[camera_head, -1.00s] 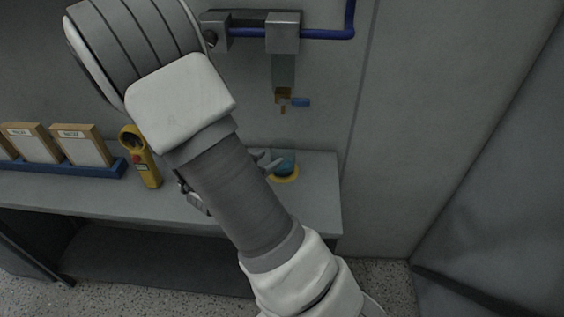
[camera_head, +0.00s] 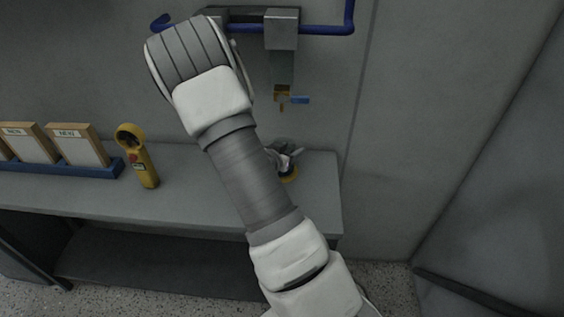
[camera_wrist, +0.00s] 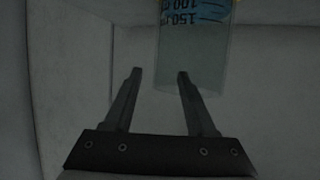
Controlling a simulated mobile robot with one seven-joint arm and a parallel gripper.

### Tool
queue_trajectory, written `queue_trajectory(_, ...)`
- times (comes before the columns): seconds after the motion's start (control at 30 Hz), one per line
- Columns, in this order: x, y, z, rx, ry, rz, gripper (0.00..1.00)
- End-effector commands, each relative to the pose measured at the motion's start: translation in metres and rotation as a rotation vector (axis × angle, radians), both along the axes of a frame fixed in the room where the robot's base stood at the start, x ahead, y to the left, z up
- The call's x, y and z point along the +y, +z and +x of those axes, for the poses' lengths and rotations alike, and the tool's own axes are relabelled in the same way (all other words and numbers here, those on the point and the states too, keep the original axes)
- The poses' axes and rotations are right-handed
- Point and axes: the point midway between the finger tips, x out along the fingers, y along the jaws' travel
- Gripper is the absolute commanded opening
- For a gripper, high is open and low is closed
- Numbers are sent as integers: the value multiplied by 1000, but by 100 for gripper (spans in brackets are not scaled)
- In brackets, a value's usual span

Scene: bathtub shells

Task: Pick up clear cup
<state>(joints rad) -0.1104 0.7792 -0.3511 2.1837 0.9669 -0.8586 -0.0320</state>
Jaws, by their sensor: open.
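The clear cup (camera_wrist: 202,62) is at the top right of the wrist view. It has measuring marks, which read upside down there, and blue contents at its far end. My gripper (camera_wrist: 159,74) is open and empty. Its right finger overlaps the cup's left side in the picture, and its left finger is clear of the cup. In the head view my gripper (camera_head: 285,158) is at the cup, at the right end of the bench. It hides most of the cup there; a yellow ring (camera_head: 289,178) shows at the bottom. Whether a finger touches the cup cannot be told.
A yellow handheld device (camera_head: 138,158) stands on the grey bench (camera_head: 190,205) to the left. A blue rack (camera_head: 75,169) with framed cards is farther left. The wall is close behind.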

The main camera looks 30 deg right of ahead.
Motion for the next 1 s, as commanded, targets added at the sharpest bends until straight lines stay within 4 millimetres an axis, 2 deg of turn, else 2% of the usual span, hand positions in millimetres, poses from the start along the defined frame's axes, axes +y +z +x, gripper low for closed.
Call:
queue_trajectory(0.23, -1, 0, 1, 0, 0, 0, 55)
queue_trajectory(0.53, -1, 0, 1, 0, 0, 0, 1)
queue_trajectory(1.0, -1, 0, 1, 0, 0, 0, 0)
